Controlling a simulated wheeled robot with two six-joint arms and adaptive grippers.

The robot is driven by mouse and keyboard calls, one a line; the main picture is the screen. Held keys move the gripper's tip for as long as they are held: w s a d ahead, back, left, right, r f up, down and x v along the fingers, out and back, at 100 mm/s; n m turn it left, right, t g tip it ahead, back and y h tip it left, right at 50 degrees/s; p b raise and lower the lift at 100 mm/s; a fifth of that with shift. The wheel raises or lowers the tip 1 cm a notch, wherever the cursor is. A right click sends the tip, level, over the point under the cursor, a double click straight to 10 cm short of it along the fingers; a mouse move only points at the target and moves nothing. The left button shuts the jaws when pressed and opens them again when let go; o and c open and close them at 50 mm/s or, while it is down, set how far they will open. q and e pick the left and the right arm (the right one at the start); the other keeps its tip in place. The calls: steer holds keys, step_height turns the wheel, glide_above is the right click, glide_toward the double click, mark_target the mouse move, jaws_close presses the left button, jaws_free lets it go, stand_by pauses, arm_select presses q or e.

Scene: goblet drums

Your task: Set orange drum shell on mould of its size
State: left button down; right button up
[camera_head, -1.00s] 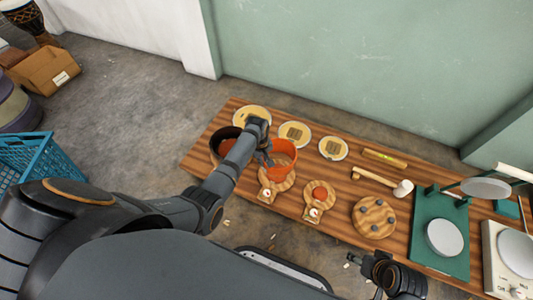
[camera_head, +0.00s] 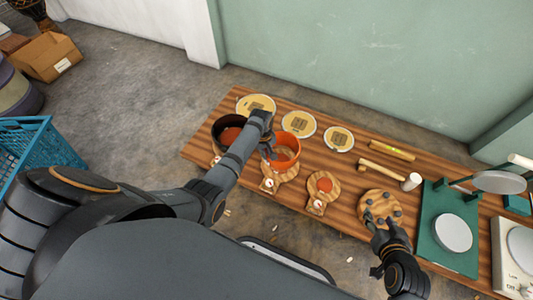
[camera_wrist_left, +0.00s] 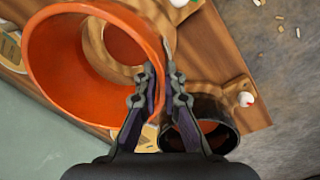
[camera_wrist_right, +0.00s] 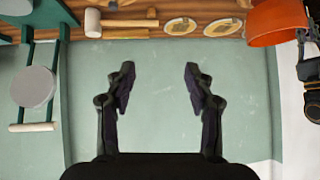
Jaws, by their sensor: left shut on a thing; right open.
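The orange drum shell (camera_head: 287,152) is an open orange ring at the left of the bench. My left gripper (camera_head: 268,152) is shut on its wall, as the left wrist view (camera_wrist_left: 160,72) shows. Just below the shell is a wooden paddle-shaped mould (camera_head: 270,187). A mould with an orange disc shows through the shell in the left wrist view (camera_wrist_left: 125,42); whether the shell touches it I cannot tell. Another mould (camera_head: 322,187) with a smaller orange disc lies to the right. My right gripper (camera_head: 378,222) is open and empty near the knobbed round board (camera_head: 380,207).
A dark shell (camera_head: 221,142) stands left of the orange one, close to my left gripper. Pale discs (camera_head: 298,124) line the back. A mallet (camera_head: 411,182), a yellow level (camera_head: 392,150) and a green press (camera_head: 435,250) are to the right. A blue crate (camera_head: 40,145) is on the floor.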

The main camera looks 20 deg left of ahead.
mark_target(267, 161)
arm_select(q)
steer(key=shift+f+b, duration=0.5)
steer(key=shift+b, duration=0.05)
steer(key=shift+f+b, duration=0.4)
steer(key=shift+b, duration=0.1)
arm_select(e)
steer(key=w+r+t, duration=0.4)
steer(key=r+t, duration=0.1)
steer(key=r, duration=0.4)
steer(key=w+r+t, duration=0.4)
steer(key=r, duration=0.6)
arm_select(q)
steer(key=shift+f+b, duration=0.45)
steer(key=shift+f, duration=0.45)
steer(key=shift+f+b, duration=0.5)
steer(key=shift+f, duration=0.55)
arm_select(e)
steer(key=s+r+n+t+y, duration=0.1)
steer(key=r+t, duration=0.3)
steer(key=r, duration=0.4)
steer(key=s+r+t, duration=0.4)
steer(key=r, duration=0.4)
steer(key=shift+s+d+r+n+t+y, duration=0.15)
steer(key=shift+d+r+n+t+y, duration=0.15)
steer(key=shift+r+n+y, duration=0.1)
steer(key=shift+r, duration=0.1)
arm_select(q)
steer(key=shift+p, duration=0.3)
arm_select(e)
steer(key=shift+r, duration=0.25)
